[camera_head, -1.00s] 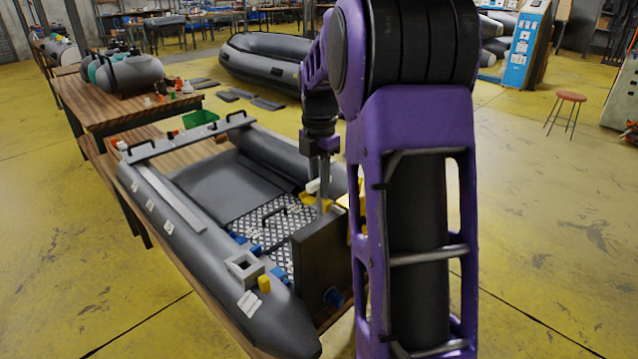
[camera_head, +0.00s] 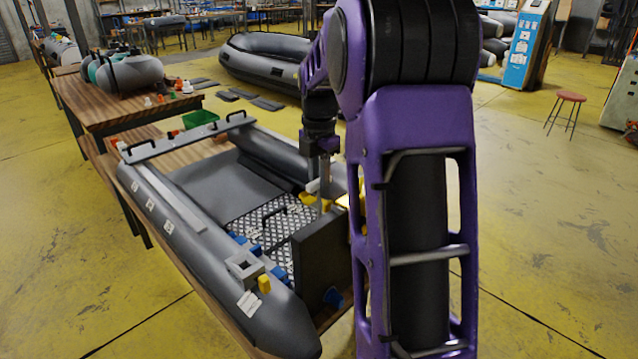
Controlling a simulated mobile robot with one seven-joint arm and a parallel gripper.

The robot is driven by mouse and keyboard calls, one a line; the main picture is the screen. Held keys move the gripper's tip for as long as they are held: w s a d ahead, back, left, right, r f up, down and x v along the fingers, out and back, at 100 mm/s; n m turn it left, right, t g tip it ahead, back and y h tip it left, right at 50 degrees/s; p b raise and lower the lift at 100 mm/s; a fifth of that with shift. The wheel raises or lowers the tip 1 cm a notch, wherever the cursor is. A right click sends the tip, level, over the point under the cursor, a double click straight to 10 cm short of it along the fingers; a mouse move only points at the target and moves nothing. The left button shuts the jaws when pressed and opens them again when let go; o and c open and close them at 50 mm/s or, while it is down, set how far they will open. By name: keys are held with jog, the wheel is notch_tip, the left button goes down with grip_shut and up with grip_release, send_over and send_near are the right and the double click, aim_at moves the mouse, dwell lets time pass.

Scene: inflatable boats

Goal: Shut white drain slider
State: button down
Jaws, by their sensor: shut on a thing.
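A small white piece that looks like the drain slider (camera_head: 313,186) sits at the top of the dark transom board (camera_head: 322,258) of the grey inflatable boat (camera_head: 165,215). My gripper (camera_head: 324,205) points down at the transom's top edge, right beside this white piece. Its fingers are shut, apparently on the slider; the exact contact is too small to make out. Yellow parts (camera_head: 308,199) lie next to the fingers. My purple arm hides the boat's right side and the right end of the transom.
Blue parts (camera_head: 248,246) and a grey square frame (camera_head: 243,266) sit near the boat's left tube. A blue part (camera_head: 333,297) is low on the transom's outer face. A green bin (camera_head: 200,118) stands behind the boat. Yellow floor around the table is mostly clear.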

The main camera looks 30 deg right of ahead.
aim_at(320, 201)
jog(key=shift+s+f, duration=0.1)
jog(key=shift+f, duration=0.1)
jog(key=shift+f+b, duration=1.25)
jog(key=shift+f, duration=0.95)
jog(key=c, duration=1.2)
grip_release()
jog(key=shift+f, duration=0.1)
jog(key=o, duration=0.6)
jog(key=shift+c, duration=0.2)
jog(key=shift+r, duration=0.2)
notch_tip(320, 201, up, 7)
jog(key=p, duration=0.6)
